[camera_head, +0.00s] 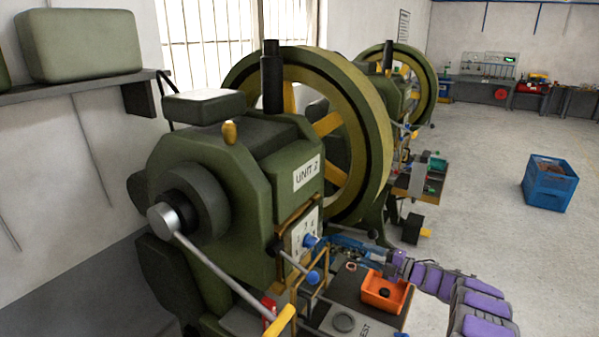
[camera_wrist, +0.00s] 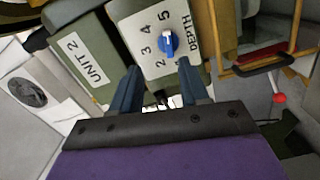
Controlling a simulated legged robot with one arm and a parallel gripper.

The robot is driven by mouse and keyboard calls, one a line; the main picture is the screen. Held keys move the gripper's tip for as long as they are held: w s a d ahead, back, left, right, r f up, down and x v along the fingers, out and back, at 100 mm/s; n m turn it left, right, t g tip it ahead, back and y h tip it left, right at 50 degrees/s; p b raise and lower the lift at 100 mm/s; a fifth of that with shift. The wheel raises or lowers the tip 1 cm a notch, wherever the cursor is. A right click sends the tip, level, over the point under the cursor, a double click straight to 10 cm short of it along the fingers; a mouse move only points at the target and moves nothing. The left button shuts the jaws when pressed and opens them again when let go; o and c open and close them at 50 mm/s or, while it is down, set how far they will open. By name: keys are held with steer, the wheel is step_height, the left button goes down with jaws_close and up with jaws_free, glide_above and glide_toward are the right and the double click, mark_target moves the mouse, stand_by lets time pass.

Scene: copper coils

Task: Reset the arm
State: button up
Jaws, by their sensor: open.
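My purple arm (camera_head: 432,279) reaches in from the lower right in the head view. My gripper (camera_head: 333,241) is at its far end, in front of the green press marked UNIT 2 (camera_head: 238,190). In the wrist view, the two dark blue fingers of my gripper (camera_wrist: 157,67) stand apart with nothing held between them. A blue depth knob (camera_wrist: 168,43) on a numbered white plate (camera_wrist: 145,45) lies just beyond the fingertips. The knob also shows in the head view (camera_head: 311,241). I cannot tell whether a finger touches it.
An orange bin (camera_head: 398,300) with a dark coil sits on the press table beside my arm. A red-tipped lever (camera_wrist: 279,98) is at the right in the wrist view. A second press (camera_head: 418,75) stands behind. A blue crate (camera_head: 550,187) stands on open floor at the right.

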steer(key=w+d+r+m+t+h, duration=0.1)
steer(key=w+r+m+t+h, duration=0.15)
steer(key=r+m+h, duration=0.35)
steer(key=w+d+r+m+t+h, duration=0.2)
steer(key=w+r+m+h, duration=0.15)
steer(key=r, duration=0.45)
steer(key=s+r+m+g+h+b, duration=0.1)
steer(key=s+r+m+g+h, duration=0.25)
steer(key=s+m+h, duration=0.3)
steer(key=s+a+f+m+g, duration=0.2)
steer(key=s+a, duration=0.4)
steer(key=s, duration=1.3)
steer(key=s+a+f+m+g+y+b, duration=0.1)
steer(key=s+a+f+m+g, duration=0.2)
steer(key=s, duration=1.6)
steer(key=s+a+f+m+g+y+b, duration=0.1)
steer(key=s+a+f+m+g, duration=0.2)
steer(key=s+a+g, duration=0.6)
steer(key=s+a+m, duration=0.1)
steer(key=s+m, duration=0.1)
steer(key=s, duration=0.8)
steer(key=shift+a, duration=0.15)
